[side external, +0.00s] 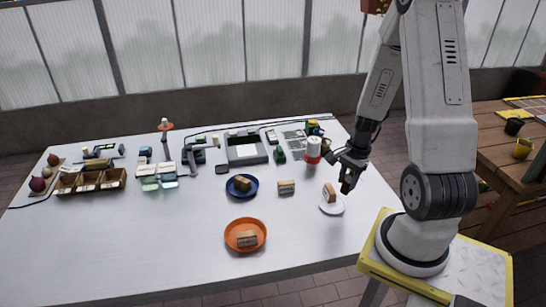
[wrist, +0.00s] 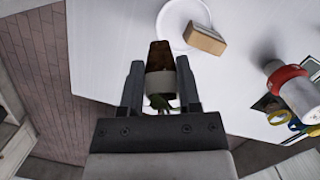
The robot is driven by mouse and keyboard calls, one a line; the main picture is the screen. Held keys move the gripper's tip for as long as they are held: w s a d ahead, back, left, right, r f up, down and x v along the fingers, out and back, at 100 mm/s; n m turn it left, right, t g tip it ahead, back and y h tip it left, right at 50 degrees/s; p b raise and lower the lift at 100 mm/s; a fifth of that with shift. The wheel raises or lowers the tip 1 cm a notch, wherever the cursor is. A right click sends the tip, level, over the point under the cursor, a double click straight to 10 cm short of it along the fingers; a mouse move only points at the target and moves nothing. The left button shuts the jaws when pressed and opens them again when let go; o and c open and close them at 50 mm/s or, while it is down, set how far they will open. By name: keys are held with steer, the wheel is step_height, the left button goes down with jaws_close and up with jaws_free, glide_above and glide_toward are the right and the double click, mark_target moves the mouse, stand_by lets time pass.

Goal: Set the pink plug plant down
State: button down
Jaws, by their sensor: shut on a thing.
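My gripper (wrist: 160,85) is shut on the plug plant, which has a brown soil plug (wrist: 159,55), a pale band (wrist: 160,83) and a bit of green by the palm. No pink shows on it. In the side external view my gripper (side external: 349,174) is above the right part of the white table, near the white plate (side external: 338,210). A wooden block (side external: 329,193) rests on that plate. In the wrist view the held plug overlaps the near edge of the white plate (wrist: 172,14); the block (wrist: 205,40) lies to its right.
A blue plate (side external: 228,190) and an orange plate (side external: 231,244) each hold a block. A loose block (side external: 286,187) lies between the blue and white plates. A red-and-white can (side external: 313,150) stands behind my gripper. The table's front left is clear.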

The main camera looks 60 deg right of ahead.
steer(key=s+d+r+n+h, duration=0.1)
steer(key=d+r+n+h, duration=0.1)
steer(key=d+n, duration=0.2)
steer(key=d+r+n+h, duration=0.3)
steer(key=d, duration=0.7)
steer(key=shift+s+d+n+t, duration=0.35)
steer(key=shift+d+n+t, duration=0.05)
steer(key=shift+f, duration=0.1)
steer(key=w+d+f, duration=0.2)
steer(key=d, duration=0.1)
steer(key=w+d+f, duration=0.6)
steer(key=d, duration=0.1)
steer(key=shift+f, duration=0.25)
steer(key=shift+w+d+f, duration=0.15)
steer(key=shift+d+f, duration=0.15)
steer(key=shift+f, duration=0.1)
